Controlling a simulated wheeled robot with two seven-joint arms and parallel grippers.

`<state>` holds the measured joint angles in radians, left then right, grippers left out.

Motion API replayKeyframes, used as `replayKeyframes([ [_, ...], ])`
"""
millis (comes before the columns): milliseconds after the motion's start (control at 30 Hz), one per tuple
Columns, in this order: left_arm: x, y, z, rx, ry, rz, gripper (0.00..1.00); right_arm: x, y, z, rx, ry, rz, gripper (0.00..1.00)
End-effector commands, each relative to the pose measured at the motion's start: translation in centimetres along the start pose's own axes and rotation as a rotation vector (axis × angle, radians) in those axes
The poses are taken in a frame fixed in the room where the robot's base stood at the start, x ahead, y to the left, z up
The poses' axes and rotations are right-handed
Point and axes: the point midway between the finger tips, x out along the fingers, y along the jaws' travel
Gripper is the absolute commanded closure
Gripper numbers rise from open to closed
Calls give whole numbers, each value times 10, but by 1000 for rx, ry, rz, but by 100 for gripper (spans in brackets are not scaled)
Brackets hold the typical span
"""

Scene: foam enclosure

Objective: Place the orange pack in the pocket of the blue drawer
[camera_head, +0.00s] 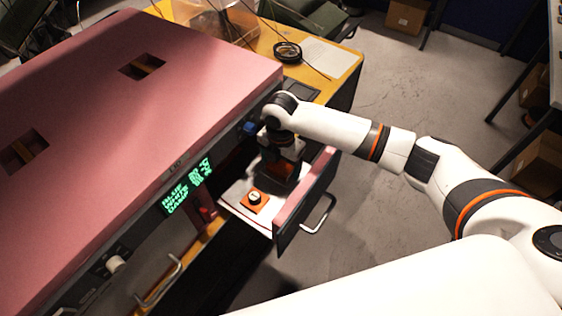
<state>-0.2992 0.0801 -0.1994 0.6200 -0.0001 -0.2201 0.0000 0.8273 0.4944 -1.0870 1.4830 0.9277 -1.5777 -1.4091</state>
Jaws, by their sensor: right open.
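An open drawer (240,214) has a white floor, pink inner front, dark outer face and silver handle. An orange square piece (254,201) with a round black-and-white top lies on the drawer floor; I cannot tell if it is the orange pack. My right gripper (278,182) points down into the drawer, just beyond that piece. It is open, its fingertips dark and hard to make out. Some orange shows beside its fingers, but I cannot tell what it belongs to. No pocket can be made out. My left gripper is not in view.
A large pink-topped enclosure (120,80) with two slots fills the left. Its front carries a green-lit display (188,187), a blue knob (250,127) and a pale knob (115,263). A black spool (287,51) lies on the yellow table (264,40). Floor right of the drawer is clear.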

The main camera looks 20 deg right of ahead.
Motion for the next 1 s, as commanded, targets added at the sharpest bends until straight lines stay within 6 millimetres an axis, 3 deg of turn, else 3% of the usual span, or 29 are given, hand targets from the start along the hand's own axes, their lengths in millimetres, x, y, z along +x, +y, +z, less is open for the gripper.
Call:
replayKeyframes([
  [167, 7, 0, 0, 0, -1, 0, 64, -17, -1, -1, -1, 2, -6, 15],
  [600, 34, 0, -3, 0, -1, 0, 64, -104, -1, -1, 1, 1, -4, 15],
  [800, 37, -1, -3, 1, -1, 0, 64, -120, -1, 0, 0, -1, -1, 15],
  [1000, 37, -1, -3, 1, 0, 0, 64, -123, 0, 0, 0, -1, -1, 15],
])
